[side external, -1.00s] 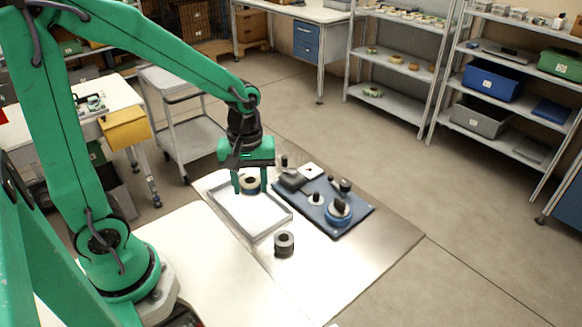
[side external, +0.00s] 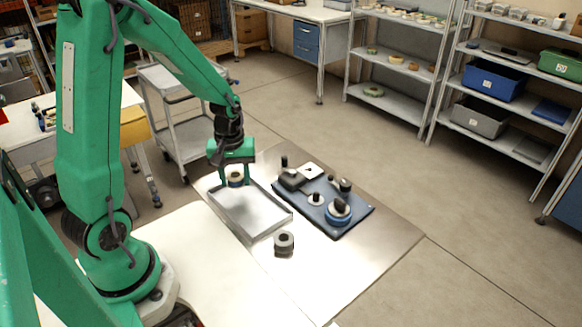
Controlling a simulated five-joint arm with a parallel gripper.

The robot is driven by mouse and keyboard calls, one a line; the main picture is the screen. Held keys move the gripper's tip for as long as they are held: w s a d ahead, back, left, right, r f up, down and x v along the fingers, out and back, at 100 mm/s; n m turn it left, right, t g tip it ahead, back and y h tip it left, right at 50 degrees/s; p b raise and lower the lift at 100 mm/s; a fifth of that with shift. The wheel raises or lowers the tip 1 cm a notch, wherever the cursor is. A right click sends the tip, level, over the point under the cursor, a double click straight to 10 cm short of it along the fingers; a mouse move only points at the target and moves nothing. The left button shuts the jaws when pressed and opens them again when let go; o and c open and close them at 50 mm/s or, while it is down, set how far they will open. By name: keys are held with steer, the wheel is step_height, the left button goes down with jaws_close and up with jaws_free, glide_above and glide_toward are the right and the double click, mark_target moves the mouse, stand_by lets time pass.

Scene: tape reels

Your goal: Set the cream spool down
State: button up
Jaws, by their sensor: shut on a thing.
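The gripper points down and is shut on the spool. The spool is at the far left end of the shallow grey metal tray (side external: 262,231). The fingers hide part of the spool, and I cannot tell whether it touches the tray. The rest of the tray floor looks empty.
A dark grey spool (side external: 284,242) stands in front of the tray. The metal tabletop (side external: 375,250) is clear at the front right.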

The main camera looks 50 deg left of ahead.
mark_target(236, 185)
steer(key=shift+a+f, duration=0.1)
steer(key=shift+f, duration=0.05)
steer(key=shift+f, duration=1.95)
steer(key=shift+f, duration=0.1)
steer(key=o, duration=1)
steer(key=shift+o, duration=0.2)
steer(key=shift+r, duration=6.15)
